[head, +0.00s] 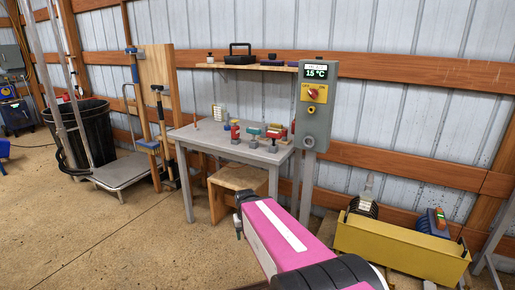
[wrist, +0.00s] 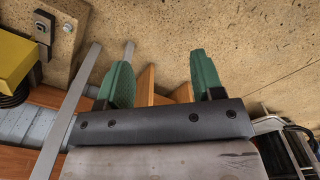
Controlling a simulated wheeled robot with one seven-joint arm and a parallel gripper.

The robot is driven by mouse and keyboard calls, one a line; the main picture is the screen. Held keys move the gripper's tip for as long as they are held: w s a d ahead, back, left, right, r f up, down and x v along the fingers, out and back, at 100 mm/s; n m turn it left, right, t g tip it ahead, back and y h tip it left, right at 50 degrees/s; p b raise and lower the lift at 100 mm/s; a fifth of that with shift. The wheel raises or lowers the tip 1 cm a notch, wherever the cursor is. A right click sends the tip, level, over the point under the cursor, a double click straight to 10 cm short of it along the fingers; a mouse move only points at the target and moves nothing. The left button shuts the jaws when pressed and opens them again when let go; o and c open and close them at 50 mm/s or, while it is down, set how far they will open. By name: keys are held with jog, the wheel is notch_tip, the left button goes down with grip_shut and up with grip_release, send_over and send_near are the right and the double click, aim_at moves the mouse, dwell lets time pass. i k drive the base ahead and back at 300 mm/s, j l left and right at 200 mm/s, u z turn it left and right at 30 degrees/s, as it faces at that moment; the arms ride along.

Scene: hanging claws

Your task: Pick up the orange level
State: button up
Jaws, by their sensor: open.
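A small orange piece with green on it (head: 440,216) stands upright against a dark blue ribbed object at the right end of the yellow box (head: 400,247). It looks like the orange level, but it is too small to be sure. My gripper (head: 238,225) is in front of the grey table in the head view, well left of the box. In the wrist view my gripper's (wrist: 161,75) two green fingers are apart, with nothing held between them. Part of the yellow box shows at the left edge of the wrist view (wrist: 22,62); the level does not show there.
The grey table (head: 205,137) holds several small coloured tools. A wooden stool (head: 236,178) stands under it. A grey control box (head: 317,105) stands on a post beside it. A platform cart (head: 125,175) and black bin (head: 92,130) are left. Open floor (head: 90,240) lies in front.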

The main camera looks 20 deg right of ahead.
aim_at(440, 220)
jog(key=z, duration=2.3)
